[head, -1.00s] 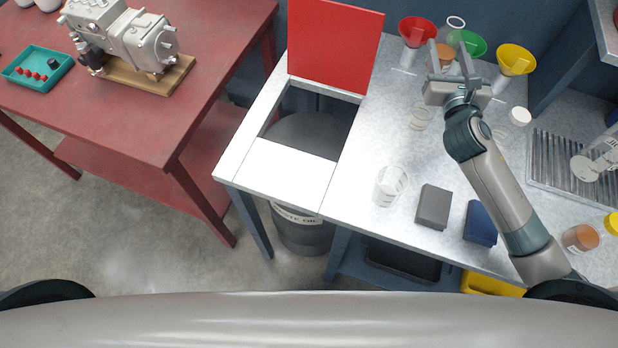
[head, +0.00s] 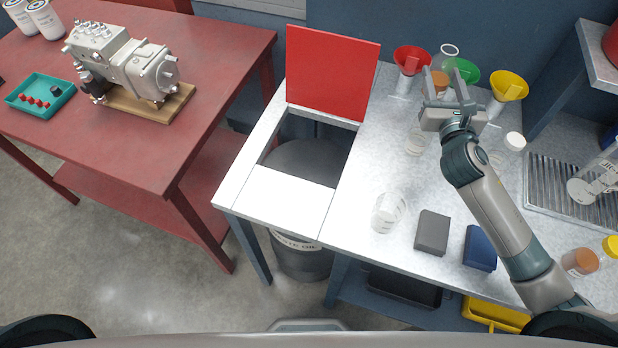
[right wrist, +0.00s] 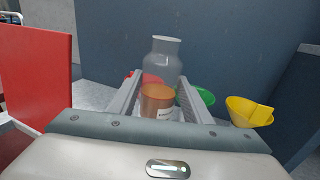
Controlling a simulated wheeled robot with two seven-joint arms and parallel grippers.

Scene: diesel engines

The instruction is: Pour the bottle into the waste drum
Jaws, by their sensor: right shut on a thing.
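The bottle (head: 440,82) is clear glass with an open top, amber liquid low inside and a white label. It stands upright at the back of the steel bench. My right gripper (head: 444,90) has its fingers on either side of it, shut on it. The right wrist view shows the bottle (right wrist: 166,68) between both fingers. Whether its base touches the bench is hidden. The dark waste drum (head: 300,262), labelled as waste oil, stands under the bench's left end. Its dark top shows through the square opening, with the red lid (head: 330,75) raised. My left gripper is out of view.
Red (head: 411,58), green (head: 465,72) and yellow (head: 508,88) funnels stand around the bottle. A clear beaker (head: 388,212), a grey block (head: 432,232) and a blue block (head: 480,248) sit nearer. The bench between opening and beaker is clear. A red table (head: 200,100) stands left.

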